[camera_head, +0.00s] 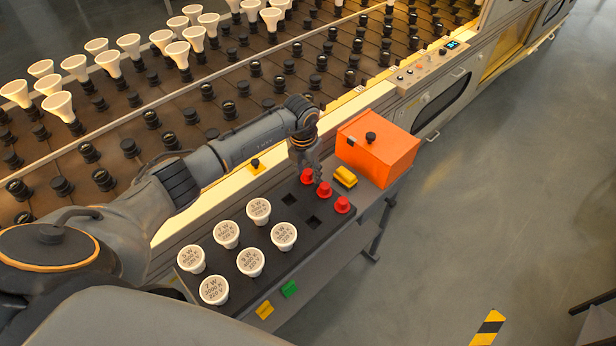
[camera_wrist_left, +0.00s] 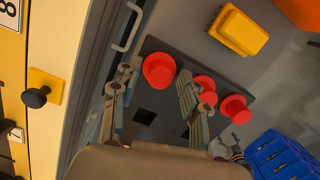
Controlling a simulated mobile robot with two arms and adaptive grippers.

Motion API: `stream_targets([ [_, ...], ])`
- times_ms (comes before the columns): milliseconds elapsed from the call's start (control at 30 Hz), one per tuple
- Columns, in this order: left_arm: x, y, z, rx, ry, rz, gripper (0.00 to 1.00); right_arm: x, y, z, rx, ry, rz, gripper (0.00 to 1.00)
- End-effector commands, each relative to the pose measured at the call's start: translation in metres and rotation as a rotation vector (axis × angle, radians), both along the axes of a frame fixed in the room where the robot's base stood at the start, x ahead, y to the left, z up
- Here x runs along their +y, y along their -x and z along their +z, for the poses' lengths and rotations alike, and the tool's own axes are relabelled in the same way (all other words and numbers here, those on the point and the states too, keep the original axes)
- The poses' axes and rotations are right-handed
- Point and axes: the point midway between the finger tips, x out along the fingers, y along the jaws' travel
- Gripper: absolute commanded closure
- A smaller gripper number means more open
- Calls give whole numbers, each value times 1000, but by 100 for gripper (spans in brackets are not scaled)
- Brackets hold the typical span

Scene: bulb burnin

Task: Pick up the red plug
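Three red plugs stand in a row at the far end of a dark tray (camera_head: 240,262): one near the conveyor (camera_head: 307,176), a middle one (camera_head: 323,189) and an outer one (camera_head: 342,205). In the left wrist view they are the left plug (camera_wrist_left: 159,69), the middle plug (camera_wrist_left: 204,86) and the right plug (camera_wrist_left: 235,108). My left gripper (camera_head: 312,168) points down over the plugs. In the wrist view its fingers (camera_wrist_left: 155,84) are spread, with the left plug showing between and beyond the tips. One finger partly hides the middle plug. Contact cannot be told.
White bulbs (camera_head: 258,210) fill the near part of the tray; square empty sockets lie between. A yellow block (camera_head: 345,177) and an orange box (camera_head: 385,152) stand just beyond the plugs. The conveyor rack runs alongside. A blue crate (camera_wrist_left: 282,157) shows at lower right.

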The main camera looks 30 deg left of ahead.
Motion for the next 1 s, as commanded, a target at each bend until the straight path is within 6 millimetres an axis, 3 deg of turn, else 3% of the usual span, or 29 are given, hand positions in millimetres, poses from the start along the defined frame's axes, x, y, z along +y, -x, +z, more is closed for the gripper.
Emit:
stream_targets([
  [33,0,0,0,0,0,0,72,-2,0,0,1,2,1,21],
  [167,0,0,0,0,0,0,99,-4,0,0,0,5,2,21],
  [633,0,-1,8,-2,0,-1,99,-8,-3,-2,-4,9,3,21],
  [800,1,-1,30,-4,-2,-2,99,-7,-3,-9,-5,8,3,21],
  [1000,0,25,61,-3,-2,-3,99,-7,-4,-8,-6,8,3,21],
])
